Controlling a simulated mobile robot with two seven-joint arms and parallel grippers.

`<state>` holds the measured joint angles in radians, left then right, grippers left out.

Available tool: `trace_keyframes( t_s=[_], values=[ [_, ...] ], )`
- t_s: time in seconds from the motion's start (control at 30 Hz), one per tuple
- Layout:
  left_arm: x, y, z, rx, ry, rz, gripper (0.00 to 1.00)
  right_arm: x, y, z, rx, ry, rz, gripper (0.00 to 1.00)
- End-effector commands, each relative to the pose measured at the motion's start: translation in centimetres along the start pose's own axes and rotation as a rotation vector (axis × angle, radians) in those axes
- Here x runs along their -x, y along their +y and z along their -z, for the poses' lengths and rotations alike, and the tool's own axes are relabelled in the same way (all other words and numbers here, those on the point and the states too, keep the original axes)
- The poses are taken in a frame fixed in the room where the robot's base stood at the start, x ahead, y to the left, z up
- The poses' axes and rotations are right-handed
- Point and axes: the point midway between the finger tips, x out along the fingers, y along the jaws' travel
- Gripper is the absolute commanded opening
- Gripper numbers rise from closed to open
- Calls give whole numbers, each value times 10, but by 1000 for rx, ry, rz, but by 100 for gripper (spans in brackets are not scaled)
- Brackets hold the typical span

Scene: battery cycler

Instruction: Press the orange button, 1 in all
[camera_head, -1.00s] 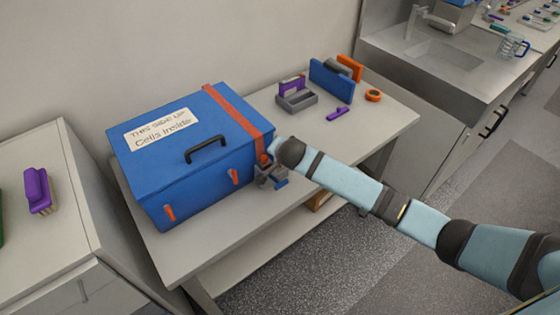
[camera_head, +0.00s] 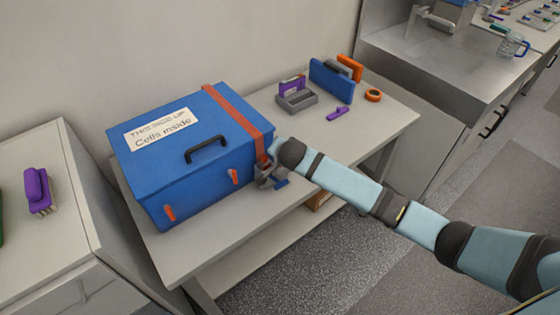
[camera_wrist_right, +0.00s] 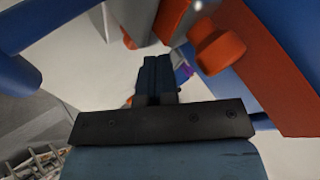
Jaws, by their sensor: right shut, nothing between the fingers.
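A blue box (camera_head: 170,165) with a red strap (camera_head: 228,108), a black handle and orange latches stands on the table. In the right wrist view, an orange button-like knob (camera_wrist_right: 218,50) stands out beside a broad red-orange strip (camera_wrist_right: 262,62). It lies beyond and to the right of my right gripper's fingers. My right gripper (camera_head: 272,178) is at the box's right front corner, below the strap's end. Its fingers (camera_wrist_right: 157,72) are shut with nothing between them. Whether they touch anything is unclear. In the head view the knob is hidden by the gripper. My left gripper is out of view.
A grey holder (camera_head: 297,102), a blue block (camera_head: 330,80), a purple item (camera_head: 339,114) and an orange ring (camera_head: 373,95) stand at the table's far right. A purple brush-like item (camera_head: 38,190) is on the left counter. The table's front right is bare.

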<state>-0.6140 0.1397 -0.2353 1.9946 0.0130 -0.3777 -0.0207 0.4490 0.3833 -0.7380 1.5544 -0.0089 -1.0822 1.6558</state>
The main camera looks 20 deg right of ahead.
Motion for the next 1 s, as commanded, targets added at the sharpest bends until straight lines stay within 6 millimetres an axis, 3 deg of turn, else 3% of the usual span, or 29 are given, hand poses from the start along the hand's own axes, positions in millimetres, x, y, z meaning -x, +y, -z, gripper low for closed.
trace_keyframes(
  t_s=[1.0],
  values=[
    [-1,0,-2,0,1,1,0,-8,6,-6,-1,0,0,0]
  ],
)
